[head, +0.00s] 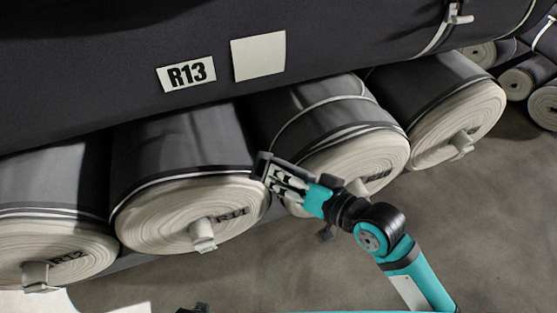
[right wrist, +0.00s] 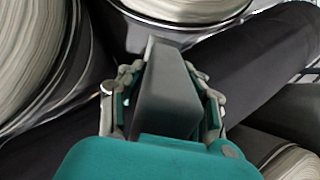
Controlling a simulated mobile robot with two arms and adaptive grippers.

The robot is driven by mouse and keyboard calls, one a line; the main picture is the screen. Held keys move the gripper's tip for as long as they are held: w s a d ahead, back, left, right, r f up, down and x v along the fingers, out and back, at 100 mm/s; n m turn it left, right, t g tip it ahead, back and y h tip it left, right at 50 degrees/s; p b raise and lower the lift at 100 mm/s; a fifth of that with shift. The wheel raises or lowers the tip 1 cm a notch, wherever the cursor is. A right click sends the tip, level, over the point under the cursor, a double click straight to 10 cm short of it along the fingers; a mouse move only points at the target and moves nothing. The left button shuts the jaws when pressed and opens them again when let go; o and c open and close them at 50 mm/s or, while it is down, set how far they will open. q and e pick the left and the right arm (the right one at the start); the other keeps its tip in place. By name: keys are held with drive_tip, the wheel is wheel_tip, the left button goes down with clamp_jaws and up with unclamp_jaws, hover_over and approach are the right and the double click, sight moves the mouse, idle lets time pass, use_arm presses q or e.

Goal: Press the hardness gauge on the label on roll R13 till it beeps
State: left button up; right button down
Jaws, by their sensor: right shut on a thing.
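Roll R13 (head: 120,60) is the large dark grey roll lying across the top of the head view. It bears a white tag reading R13 (head: 187,74) and, to the right of it, a blank white label (head: 258,56). My right gripper (head: 284,181) is below the label, in front of the lower rolls and apart from R13. It is shut on the hardness gauge (head: 262,165), a dark block at its fingertips. In the right wrist view the gauge (right wrist: 168,85) is a dark grey wedge between the two fingers. Its display and pressing tip cannot be made out.
Below R13 lie roll R12 (head: 50,250), roll R11 (head: 190,212) and further rolls with pale ends and protruding cores. More rolls (head: 525,80) lie at the far right. The floor (head: 480,220) is bare at the lower right.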

drive_tip(key=d+t+b, duration=0.1)
drive_tip(key=t, duration=0.1)
drive_tip(key=w+m+t+b, duration=0.1)
drive_tip(key=shift+w+d+f+m+t+y+b, duration=0.15)
drive_tip(key=shift+d+f+m+t+y+b, duration=0.15)
drive_tip(key=shift+d+f+t+y, duration=0.1)
drive_tip(key=s+d+m+t+h+b, duration=0.3)
drive_tip(key=d+m+t+h+b, duration=0.7)
drive_tip(key=d, duration=0.5)
use_arm(q)
drive_tip(key=w+p, duration=0.1)
drive_tip(key=w, duration=0.5)
drive_tip(key=shift+d+f+t, duration=0.3)
drive_tip(key=shift+d+f, duration=0.05)
drive_tip(key=shift+f, duration=0.05)
use_arm(e)
drive_tip(key=w+a+r+n+y, duration=0.1)
drive_tip(key=w+a+n+y, duration=0.2)
drive_tip(key=a, duration=0.6)
drive_tip(key=w+a+r+n+y, duration=0.1)
drive_tip(key=w+a+n+y, duration=0.2)
drive_tip(key=w+a, duration=0.3)
drive_tip(key=a, duration=0.3)
drive_tip(key=shift+g, duration=0.4)
drive_tip(key=shift+r, duration=0.1)
